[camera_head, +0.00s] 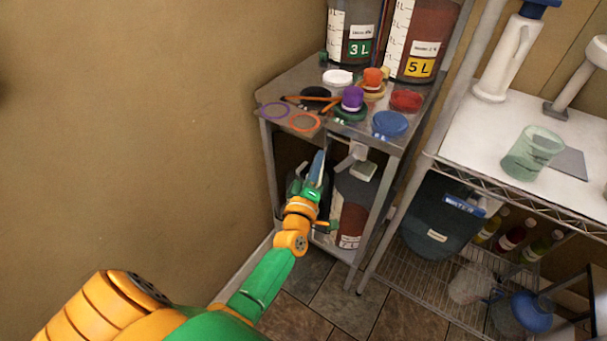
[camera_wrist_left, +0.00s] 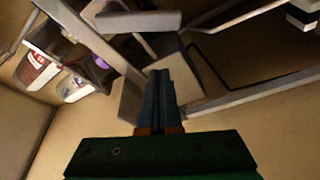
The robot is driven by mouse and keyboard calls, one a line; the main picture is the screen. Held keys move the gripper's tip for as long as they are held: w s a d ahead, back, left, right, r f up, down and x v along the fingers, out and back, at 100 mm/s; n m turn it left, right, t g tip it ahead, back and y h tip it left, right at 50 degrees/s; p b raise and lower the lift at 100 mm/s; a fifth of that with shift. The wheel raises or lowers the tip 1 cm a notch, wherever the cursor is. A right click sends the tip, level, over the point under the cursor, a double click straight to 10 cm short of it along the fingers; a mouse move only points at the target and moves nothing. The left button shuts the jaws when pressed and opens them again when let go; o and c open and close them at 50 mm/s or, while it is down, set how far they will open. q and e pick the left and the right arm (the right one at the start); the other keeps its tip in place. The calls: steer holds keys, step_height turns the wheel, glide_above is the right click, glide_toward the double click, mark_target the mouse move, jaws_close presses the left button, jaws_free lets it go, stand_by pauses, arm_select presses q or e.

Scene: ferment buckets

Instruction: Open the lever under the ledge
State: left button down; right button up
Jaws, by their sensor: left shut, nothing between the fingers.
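A pale lever-like bar (camera_head: 345,163) with a light block (camera_head: 363,171) hangs under the top of the metal table (camera_head: 290,88). What looks like the same bar crosses the upper part of the left wrist view (camera_wrist_left: 138,21). My left gripper (camera_head: 318,165) reaches in under the table's front edge, just left of the bar. Its blue fingers are shut together with nothing between them, and they also show in the left wrist view (camera_wrist_left: 160,80). I cannot tell whether the fingertips touch the bar. My right gripper is not in view.
On the tabletop stand the 3 L bucket (camera_head: 353,25) and the 5 L bucket (camera_head: 420,40), with several coloured lids and stoppers. Another labelled bucket (camera_head: 350,208) stands below. A wire shelf (camera_head: 450,160) is to the right; a bare wall is on the left.

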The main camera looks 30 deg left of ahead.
arm_select(q)
steer(key=v, duration=0.8)
steer(key=shift+d, duration=0.25)
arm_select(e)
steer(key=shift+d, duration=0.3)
arm_select(q)
steer(key=shift+d, duration=0.1)
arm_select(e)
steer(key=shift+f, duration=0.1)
